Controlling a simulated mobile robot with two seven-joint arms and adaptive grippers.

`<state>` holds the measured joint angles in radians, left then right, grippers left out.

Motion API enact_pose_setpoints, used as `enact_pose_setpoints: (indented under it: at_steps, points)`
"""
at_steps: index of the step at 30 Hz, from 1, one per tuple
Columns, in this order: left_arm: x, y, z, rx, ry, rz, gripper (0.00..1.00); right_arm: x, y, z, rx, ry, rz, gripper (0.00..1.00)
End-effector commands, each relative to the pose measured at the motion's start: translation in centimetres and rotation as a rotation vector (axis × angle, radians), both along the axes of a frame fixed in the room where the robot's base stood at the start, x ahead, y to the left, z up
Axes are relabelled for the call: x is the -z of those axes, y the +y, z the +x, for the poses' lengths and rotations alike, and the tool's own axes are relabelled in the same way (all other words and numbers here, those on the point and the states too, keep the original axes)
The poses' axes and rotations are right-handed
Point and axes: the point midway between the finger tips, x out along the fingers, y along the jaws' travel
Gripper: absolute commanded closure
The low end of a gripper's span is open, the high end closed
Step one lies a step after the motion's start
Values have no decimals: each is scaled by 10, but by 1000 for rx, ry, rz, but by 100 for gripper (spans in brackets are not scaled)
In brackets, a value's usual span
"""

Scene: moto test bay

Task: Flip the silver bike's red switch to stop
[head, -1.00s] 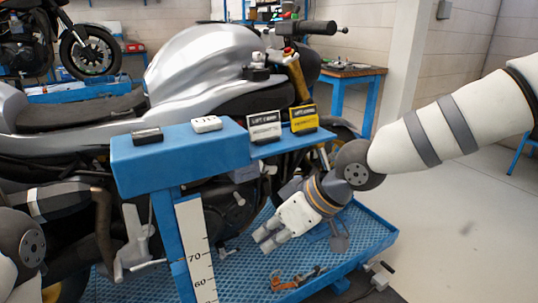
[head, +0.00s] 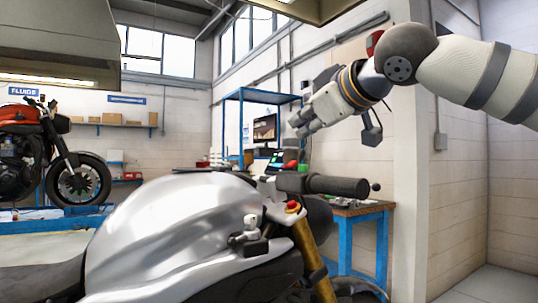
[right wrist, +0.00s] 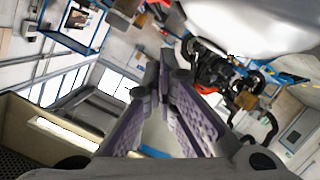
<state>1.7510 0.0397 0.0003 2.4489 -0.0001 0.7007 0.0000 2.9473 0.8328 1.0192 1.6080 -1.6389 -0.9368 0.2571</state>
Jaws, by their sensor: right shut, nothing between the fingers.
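The silver bike (head: 165,235) fills the lower part of the head view; its tank also shows at the top right of the right wrist view (right wrist: 255,22). Its black handlebar grip (head: 340,186) points right, with a dark control housing (head: 291,182) at the inner end. A small red knob (head: 292,205) sits just below that housing. I cannot make out the switch's position. My right gripper (head: 296,124) is shut and empty, above the handlebar and apart from it. Its purple-padded fingers (right wrist: 164,75) show in the right wrist view. My left gripper is out of view.
A blue-framed workbench (head: 350,213) stands behind the handlebar, with a monitor (head: 265,128) on a blue rack. An orange bike (head: 40,150) stands at left.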

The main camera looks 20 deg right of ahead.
Motion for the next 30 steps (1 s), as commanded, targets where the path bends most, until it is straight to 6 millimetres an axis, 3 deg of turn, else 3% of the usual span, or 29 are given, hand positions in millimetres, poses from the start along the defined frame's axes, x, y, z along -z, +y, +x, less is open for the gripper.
enact_pose_setpoints:
  at_steps: [4, 14, 17, 30]
  points:
    - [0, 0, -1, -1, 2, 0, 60, -13, -9, -6, 22, -25, 5, 100]
    - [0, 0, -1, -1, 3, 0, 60, -11, -8, -3, 21, -21, 3, 100]
    - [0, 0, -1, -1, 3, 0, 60, -8, -8, 8, 22, -19, 2, 100]
    - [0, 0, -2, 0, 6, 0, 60, 14, -10, 95, 25, -22, 1, 100]
